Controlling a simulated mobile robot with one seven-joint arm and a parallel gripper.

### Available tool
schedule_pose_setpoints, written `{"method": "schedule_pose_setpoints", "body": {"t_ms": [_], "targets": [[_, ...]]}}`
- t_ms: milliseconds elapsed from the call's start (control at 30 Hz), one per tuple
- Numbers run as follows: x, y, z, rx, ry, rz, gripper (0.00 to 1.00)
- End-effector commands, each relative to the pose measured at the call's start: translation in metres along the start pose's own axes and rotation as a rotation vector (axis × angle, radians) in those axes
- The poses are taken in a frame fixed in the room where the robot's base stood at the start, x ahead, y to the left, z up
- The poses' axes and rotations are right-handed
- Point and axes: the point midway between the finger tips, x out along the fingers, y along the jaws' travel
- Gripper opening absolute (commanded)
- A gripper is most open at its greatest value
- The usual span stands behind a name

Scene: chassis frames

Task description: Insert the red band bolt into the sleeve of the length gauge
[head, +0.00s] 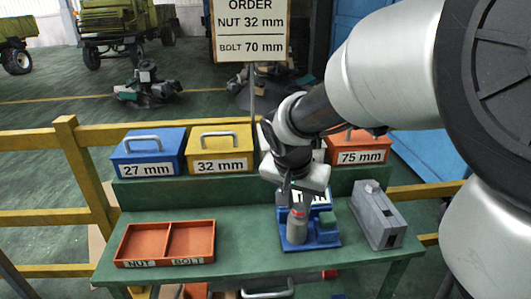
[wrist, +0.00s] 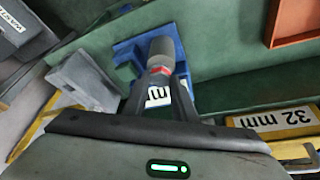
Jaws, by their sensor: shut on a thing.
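The red band bolt shows its red band (head: 298,212) just below my gripper (head: 297,206); the band also shows in the wrist view (wrist: 161,71). My gripper's fingers (wrist: 160,82) are shut on the bolt. The length gauge (head: 324,240) is a blue stand on the green bench with a green block on its right; its blue base also shows in the wrist view (wrist: 126,48). A wider grey cylinder (head: 296,231), apparently the sleeve, stands upright at the gauge's left, directly under the band. I cannot tell how deep the bolt sits. My gripper partly hides the gauge's white label.
An orange tray (head: 167,226) marked NUT and BOLT lies empty at the bench's left. A grey block (head: 372,213) stands right of the gauge. Lidded boxes, including blue (head: 148,150), yellow (head: 219,148) and orange (head: 358,148), line the back shelf. Bench surface between tray and gauge is clear.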

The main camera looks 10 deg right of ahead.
Motion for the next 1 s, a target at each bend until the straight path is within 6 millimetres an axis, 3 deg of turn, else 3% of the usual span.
{"method": "schedule_pose_setpoints", "body": {"t_ms": [467, 500, 600, 1000], "targets": [[0.012, -0.0001, 0.0047, 0.0, 0.001, -0.001, 0.0], [0.0107, -0.0001, 0.0041, 0.0, 0.001, -0.001, 0.3], [0.0105, -0.0001, 0.0041, 0.0, 0.001, -0.001, 0.46], [0.0023, -0.0001, 0.0037, 0.0, 0.001, -0.001, 0.46]]}}
